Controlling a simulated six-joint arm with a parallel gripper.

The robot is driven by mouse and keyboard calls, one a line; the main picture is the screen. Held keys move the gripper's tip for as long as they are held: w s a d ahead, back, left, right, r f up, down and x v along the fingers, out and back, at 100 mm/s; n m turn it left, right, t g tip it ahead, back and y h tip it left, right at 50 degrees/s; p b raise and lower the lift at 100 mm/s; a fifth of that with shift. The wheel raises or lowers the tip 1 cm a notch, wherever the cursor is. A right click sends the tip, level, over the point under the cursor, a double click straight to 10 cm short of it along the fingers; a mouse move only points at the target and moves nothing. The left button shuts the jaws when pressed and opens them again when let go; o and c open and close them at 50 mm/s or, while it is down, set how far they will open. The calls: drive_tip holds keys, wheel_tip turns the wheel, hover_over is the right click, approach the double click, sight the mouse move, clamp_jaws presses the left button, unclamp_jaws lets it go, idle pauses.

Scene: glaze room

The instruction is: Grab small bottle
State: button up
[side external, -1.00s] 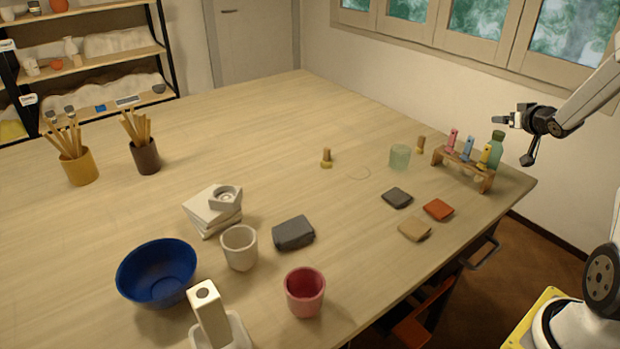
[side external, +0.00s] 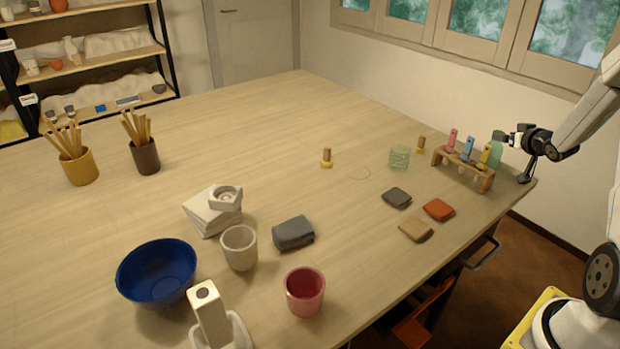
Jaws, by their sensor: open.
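A small green bottle (side external: 495,152) stands upright at the right corner of the table, just behind the wooden rack. Its top is partly covered by my gripper (side external: 511,159). My gripper is open, with one finger at the bottle's neck and the other low to the right near the tabletop. I cannot tell from this view whether the bottle is between the fingers or touched by them.
The wooden rack (side external: 463,169) with pink, blue and yellow items stands close in front of the bottle. The table edge is close on the right.

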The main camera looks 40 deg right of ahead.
drive_tip(key=shift+w+d+f, duration=0.25)
drive_tip(key=shift+w+d, duration=0.1)
drive_tip(key=shift+w, duration=0.25)
drive_tip(key=shift+w, duration=0.15)
drive_tip(key=shift+x, duration=2.45)
clamp_jaws()
